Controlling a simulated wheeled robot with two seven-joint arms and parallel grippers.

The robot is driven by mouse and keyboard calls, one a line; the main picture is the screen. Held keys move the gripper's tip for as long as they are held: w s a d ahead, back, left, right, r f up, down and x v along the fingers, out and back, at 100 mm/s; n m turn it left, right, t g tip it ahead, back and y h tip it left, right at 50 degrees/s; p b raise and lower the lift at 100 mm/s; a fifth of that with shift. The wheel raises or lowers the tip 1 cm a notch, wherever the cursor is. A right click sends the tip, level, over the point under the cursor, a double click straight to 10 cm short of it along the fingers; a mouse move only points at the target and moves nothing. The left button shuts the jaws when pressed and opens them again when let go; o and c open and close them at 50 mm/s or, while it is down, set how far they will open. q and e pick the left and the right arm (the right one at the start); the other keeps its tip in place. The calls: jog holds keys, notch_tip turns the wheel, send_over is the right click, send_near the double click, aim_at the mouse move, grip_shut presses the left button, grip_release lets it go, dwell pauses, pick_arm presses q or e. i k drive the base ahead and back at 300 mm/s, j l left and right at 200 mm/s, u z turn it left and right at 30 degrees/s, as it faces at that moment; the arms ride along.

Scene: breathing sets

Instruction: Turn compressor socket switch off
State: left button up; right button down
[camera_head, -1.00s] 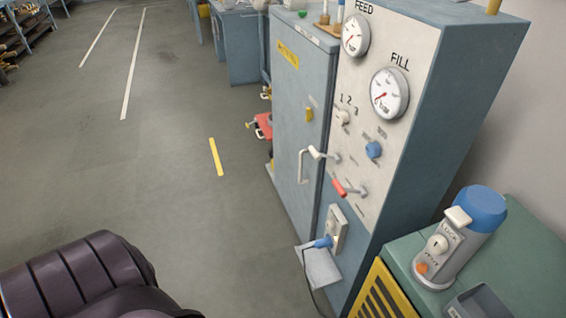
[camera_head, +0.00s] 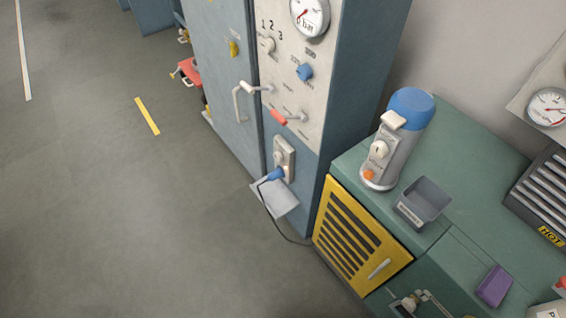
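The socket (camera_head: 283,158) is a pale plate low on the front of the blue-grey panel cabinet. A small switch knob (camera_head: 279,157) shows on it; its on or off position is too small to tell. A blue plug (camera_head: 274,174) sits in the lower part of the socket, and a dark cable (camera_head: 268,215) hangs from it towards the floor. Neither of my grippers shows in the head view.
A green counter (camera_head: 455,165) stands at right, with a blue-capped cylinder (camera_head: 398,140), a grey tray (camera_head: 424,203) and a yellow louvred door (camera_head: 355,240). Floor at left is clear.

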aim_at(278, 157)
jog(key=i+j+z, duration=0.1)
jog(key=j, duration=0.25)
jog(key=i+j+z, duration=0.1)
jog(key=j, duration=0.3)
jog(key=i+j+z, duration=0.1)
jog(key=i+j, duration=0.25)
jog(key=j, duration=0.4)
jog(key=i+j+z, duration=0.15)
jog(key=j, duration=0.25)
